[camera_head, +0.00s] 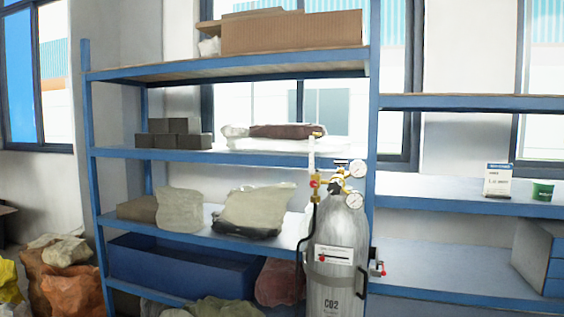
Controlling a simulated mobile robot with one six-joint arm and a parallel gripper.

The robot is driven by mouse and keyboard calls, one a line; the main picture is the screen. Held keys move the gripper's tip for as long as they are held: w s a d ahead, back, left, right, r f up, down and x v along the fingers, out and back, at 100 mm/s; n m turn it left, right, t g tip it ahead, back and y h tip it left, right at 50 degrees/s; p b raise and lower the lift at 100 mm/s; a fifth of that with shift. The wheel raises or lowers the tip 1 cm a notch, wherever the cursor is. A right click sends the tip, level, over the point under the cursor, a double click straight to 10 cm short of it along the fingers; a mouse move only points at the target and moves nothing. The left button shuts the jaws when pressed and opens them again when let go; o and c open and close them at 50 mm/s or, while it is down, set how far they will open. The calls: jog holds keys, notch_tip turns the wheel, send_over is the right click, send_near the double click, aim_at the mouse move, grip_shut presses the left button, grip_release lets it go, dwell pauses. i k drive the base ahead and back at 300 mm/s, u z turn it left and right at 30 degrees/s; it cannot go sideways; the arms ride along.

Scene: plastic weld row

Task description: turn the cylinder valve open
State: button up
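A silver gas cylinder (333,245) marked CO2 stands upright in front of the blue shelf, slightly right of the middle in the head view. Its valve (336,186) sits on top, dark at the neck, with brass fittings and two round gauges (356,184) on the right. A small red part (314,184) and an upright pale tube (312,158) with a brass top are on the left of the valve. A dark hose hangs down the cylinder's left side. Whether the valve is open or closed cannot be told. My gripper is not in view.
The blue shelf rack (240,70) stands behind the cylinder, holding a cardboard box (290,32), dark blocks, bags and a blue bin (180,268). A bracket with a red part (378,268) is right of the cylinder. Sacks (72,290) lie at the lower left.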

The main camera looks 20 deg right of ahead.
aim_at(341, 163)
jog(key=z, duration=0.1)
jog(key=i, duration=1.3)
jog(key=z, duration=0.8)
